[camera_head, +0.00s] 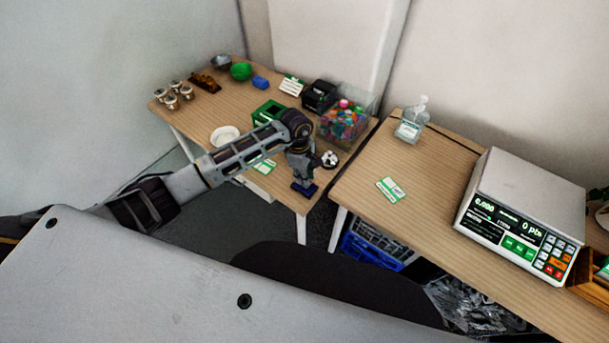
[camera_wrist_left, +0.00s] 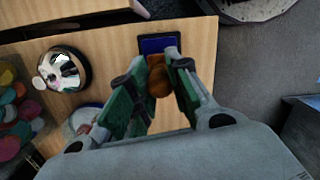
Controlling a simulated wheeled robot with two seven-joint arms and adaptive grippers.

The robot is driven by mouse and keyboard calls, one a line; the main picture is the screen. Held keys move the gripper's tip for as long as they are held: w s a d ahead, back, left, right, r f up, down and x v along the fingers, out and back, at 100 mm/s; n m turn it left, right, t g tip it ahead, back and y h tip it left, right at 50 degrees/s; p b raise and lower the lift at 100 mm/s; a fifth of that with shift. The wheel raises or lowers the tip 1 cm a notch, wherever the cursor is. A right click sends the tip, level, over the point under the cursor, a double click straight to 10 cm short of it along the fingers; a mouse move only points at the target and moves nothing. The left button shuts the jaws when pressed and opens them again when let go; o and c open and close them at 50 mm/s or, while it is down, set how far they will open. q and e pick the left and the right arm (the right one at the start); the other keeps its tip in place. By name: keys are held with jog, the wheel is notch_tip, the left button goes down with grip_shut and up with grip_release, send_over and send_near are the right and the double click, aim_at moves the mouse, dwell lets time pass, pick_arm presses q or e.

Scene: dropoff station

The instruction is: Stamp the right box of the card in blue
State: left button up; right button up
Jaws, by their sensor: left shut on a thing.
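My left gripper (camera_head: 303,179) reaches down to the front corner of the left table. In the left wrist view its fingers (camera_wrist_left: 163,70) are shut on a brown wooden-handled stamp (camera_wrist_left: 158,82). The stamp is at a blue ink pad (camera_wrist_left: 157,43), which also shows under the gripper in the head view (camera_head: 304,190); I cannot tell whether the two touch. A white and green card (camera_head: 391,189) lies on the right table. Another green and white card (camera_head: 265,166) lies on the left table, partly behind my arm. My right gripper is not in view.
A silver bell (camera_head: 330,159) stands close beside the gripper. A clear bin of coloured items (camera_head: 344,125), a green box (camera_head: 268,112) and a white plate (camera_head: 224,136) are on the left table. A scale (camera_head: 525,215) and a pump bottle (camera_head: 412,122) stand on the right table (camera_head: 360,215).

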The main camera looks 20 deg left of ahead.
pick_arm(q)
jog(key=shift+f, duration=0.3)
dwell(0.5)
jog(key=shift+f+b, duration=0.15)
jog(key=shift+b, duration=0.2)
dwell(1.1)
jog(key=shift+s+f, duration=0.15)
jog(key=shift+f, duration=0.05)
dwell(1.0)
jog(key=shift+r, duration=0.1)
